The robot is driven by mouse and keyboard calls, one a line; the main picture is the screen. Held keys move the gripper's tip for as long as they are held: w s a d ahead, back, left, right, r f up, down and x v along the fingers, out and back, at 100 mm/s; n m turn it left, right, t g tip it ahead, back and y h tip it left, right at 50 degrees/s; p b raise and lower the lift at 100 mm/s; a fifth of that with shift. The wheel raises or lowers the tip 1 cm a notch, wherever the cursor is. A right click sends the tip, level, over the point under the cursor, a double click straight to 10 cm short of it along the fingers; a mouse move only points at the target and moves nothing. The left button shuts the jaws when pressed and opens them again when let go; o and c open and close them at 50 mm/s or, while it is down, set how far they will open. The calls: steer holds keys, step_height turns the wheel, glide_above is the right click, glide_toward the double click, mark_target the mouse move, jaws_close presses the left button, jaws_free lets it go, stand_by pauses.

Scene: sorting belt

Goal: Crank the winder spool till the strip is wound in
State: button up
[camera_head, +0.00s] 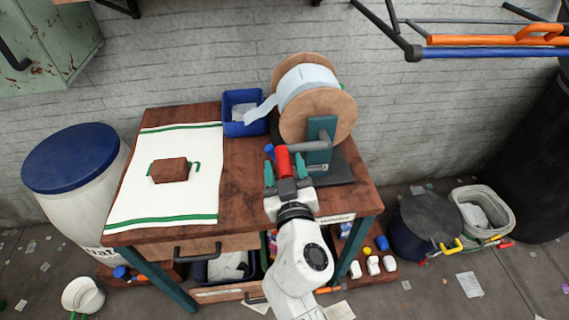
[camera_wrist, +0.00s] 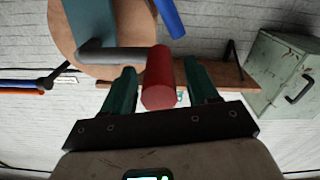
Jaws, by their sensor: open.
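The winder spool (camera_head: 331,108) has two round wooden flanges and stands at the back right of the table. A pale strip (camera_head: 306,80) is wrapped on its core, and a length of it (camera_head: 262,111) runs off to the left by a blue bin. A grey crank arm (camera_head: 310,146) ends in a red handle (camera_head: 283,160). The handle also shows in the wrist view (camera_wrist: 158,80). My gripper (camera_wrist: 161,84) is open, with a green finger on each side of the red handle. Gaps show between handle and fingers in the wrist view.
The blue bin (camera_head: 231,128) stands left of the spool. A brown block (camera_head: 170,170) lies on a white cloth (camera_head: 190,207) on the table's left. A lidded barrel (camera_head: 82,190) stands left of the table. A blue piece (camera_wrist: 171,18) shows near the crank.

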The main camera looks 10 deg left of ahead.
steer(key=shift+w, duration=0.3)
steer(key=shift+c, duration=0.4)
jaws_close()
